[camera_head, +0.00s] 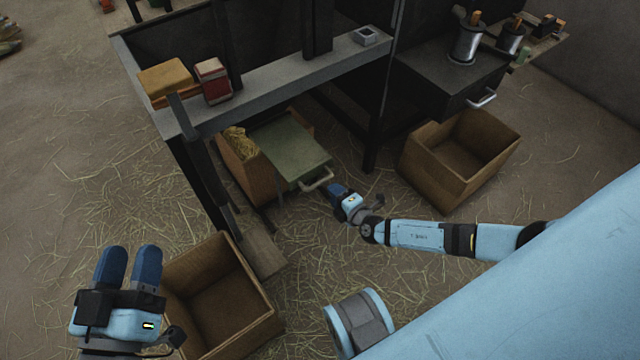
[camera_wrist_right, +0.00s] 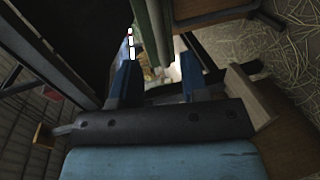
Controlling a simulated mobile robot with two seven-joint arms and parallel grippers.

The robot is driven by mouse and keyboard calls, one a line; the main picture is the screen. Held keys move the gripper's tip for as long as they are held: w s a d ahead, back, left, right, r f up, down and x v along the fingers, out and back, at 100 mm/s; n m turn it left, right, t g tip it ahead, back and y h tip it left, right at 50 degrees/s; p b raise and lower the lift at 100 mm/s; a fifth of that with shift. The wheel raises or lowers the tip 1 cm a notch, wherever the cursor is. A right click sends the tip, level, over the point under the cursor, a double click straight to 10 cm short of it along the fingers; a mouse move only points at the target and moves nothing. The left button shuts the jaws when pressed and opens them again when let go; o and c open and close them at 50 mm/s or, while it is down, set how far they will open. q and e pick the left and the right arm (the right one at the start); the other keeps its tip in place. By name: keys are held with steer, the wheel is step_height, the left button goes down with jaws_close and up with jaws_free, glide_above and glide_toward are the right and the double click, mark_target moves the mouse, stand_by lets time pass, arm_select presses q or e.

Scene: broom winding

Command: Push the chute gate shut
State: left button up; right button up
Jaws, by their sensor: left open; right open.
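The chute gate (camera_head: 288,146) is a flat green-grey panel with a pale bar handle (camera_head: 317,181) on its front edge. It sticks out from under the bench, above a wooden box of straw. My right gripper (camera_head: 335,190) is just right of the handle, its blue fingers pointing toward it. I cannot tell whether they touch. In the right wrist view my right gripper (camera_wrist_right: 157,75) is open, and a green edge (camera_wrist_right: 155,30), likely the gate, shows beyond the fingers. My left gripper (camera_head: 129,252) is open and empty at the lower left, away from the gate.
The straw box (camera_head: 245,178) stands under the gate. An empty wooden box (camera_head: 222,300) is beside my left gripper, another (camera_head: 460,150) at the right. The grey bench (camera_head: 280,85) carries a yellow block (camera_head: 165,78) and a red-white box (camera_head: 213,80). Straw-strewn floor lies between.

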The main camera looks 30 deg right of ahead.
mark_target(321, 180)
arm_select(q)
step_height(321, 180, down, 3)
steer(key=shift+w+d+r+g+b, duration=0.15)
steer(key=shift+g+b, duration=0.35)
steer(key=shift+b, duration=0.3)
arm_select(e)
steer(key=x, duration=0.7)
steer(key=shift+w, duration=0.3)
jaws_close()
